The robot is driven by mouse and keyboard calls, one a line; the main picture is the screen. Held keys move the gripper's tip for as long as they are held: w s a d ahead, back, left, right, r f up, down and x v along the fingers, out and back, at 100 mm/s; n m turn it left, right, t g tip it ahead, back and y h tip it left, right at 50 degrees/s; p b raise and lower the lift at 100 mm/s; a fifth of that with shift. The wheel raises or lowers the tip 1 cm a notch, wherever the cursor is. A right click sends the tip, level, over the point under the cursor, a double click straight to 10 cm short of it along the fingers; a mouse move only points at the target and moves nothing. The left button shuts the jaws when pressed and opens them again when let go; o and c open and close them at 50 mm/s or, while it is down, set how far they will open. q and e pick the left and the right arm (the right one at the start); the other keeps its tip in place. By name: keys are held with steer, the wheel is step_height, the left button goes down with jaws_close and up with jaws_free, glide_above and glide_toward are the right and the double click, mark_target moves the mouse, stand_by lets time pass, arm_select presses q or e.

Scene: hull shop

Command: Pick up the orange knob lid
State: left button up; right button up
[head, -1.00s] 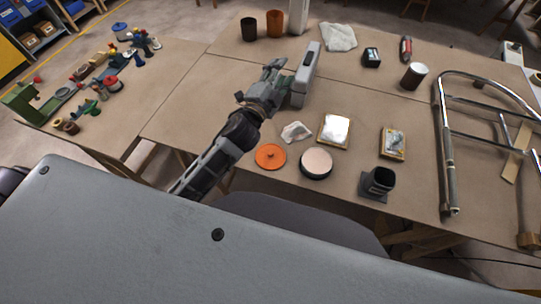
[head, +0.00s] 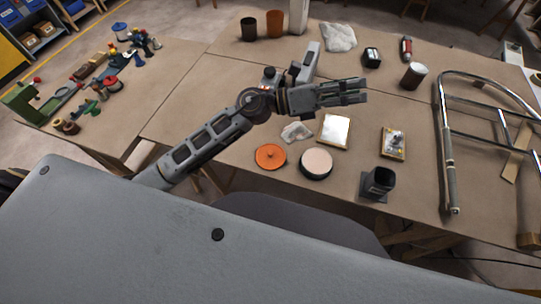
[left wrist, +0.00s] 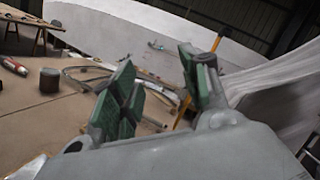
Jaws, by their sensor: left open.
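The orange knob lid (head: 270,157) lies flat on the workbench in the head view, knob up, near the front edge and left of a round pale-topped tin. My left gripper (head: 362,91) reaches over the bench, above and to the right of the lid, pointing right. It is open and empty. In the left wrist view its two green-padded fingers (left wrist: 160,90) stand apart with nothing between them. The lid is not in the left wrist view. My right gripper is not in view.
The pale-topped tin (head: 316,163) stands close beside the lid. A crumpled white cloth (head: 296,132) lies just behind it. A dark square holder (head: 377,184) and a chrome tube frame (head: 449,150) are to the right. Bare bench lies left of the lid.

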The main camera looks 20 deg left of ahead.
arm_select(q)
steer(key=s+a+f+m+g+y, duration=0.1)
steer(key=s+f+m+g+y, duration=0.1)
steer(key=f+m+g+y, duration=0.35)
steer(key=s+a+f+m+g+y, duration=0.25)
steer(key=f+m, duration=0.35)
steer(key=f, duration=0.3)
steer(key=w+a+f+y, duration=0.1)
steer(key=a+f+y, duration=0.1)
steer(key=a, duration=0.3)
steer(key=w+a+f+m+y, duration=0.1)
steer(key=a+y, duration=0.3)
steer(key=a, duration=0.2)
steer(key=w+a+f+m+t+y, duration=0.1)
steer(key=w+a+f+y, duration=0.1)
steer(key=a+y, duration=0.2)
steer(key=shift+a+f, duration=0.3)
steer(key=shift+a, duration=0.55)
steer(key=shift+m, duration=0.25)
